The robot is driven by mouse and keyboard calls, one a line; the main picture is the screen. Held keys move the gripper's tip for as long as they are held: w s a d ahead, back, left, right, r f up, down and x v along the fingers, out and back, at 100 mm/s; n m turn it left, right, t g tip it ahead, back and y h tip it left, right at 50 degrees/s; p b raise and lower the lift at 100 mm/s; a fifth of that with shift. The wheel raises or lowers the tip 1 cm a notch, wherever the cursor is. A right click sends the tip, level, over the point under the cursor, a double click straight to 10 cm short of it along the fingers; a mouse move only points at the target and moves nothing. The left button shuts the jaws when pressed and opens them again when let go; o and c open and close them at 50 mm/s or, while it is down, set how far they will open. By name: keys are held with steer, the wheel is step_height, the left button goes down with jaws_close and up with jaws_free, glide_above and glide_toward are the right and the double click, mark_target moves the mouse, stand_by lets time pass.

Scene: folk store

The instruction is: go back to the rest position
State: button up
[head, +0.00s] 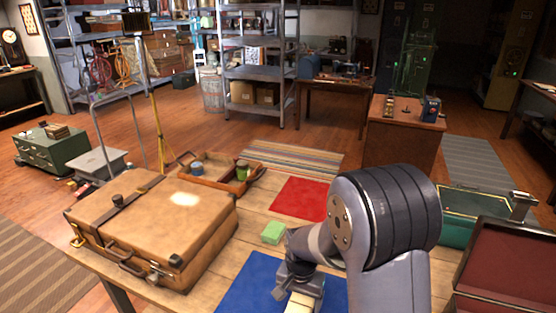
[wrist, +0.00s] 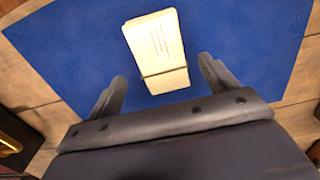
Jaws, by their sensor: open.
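My gripper (wrist: 160,90) is open above a blue mat (wrist: 65,62) in the wrist view, its two fingers apart. A cream block-like object with thin dark lines and a dark band (wrist: 157,48) lies on the mat, just beyond the fingertips and not visibly gripped. In the head view my gripper (head: 300,285) is low over the blue mat (head: 245,282), with the cream object (head: 300,303) partly hidden beneath it. My arm hides part of the table and mat.
A closed brown suitcase (head: 150,225) fills the table's left side. A green block (head: 273,232), a red mat (head: 300,198) and a wooden tray (head: 230,180) with small cups lie behind. An open red-lined case (head: 510,265) and a green case (head: 470,210) stand at right.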

mark_target(298, 310)
step_height(298, 310, down, 4)
steer(key=shift+s+f, duration=0.1)
steer(key=shift+f, duration=0.15)
step_height(298, 310, up, 3)
steer(key=shift+f, duration=0.15)
steer(key=shift+r, duration=0.5)
steer(key=shift+f, duration=0.1)
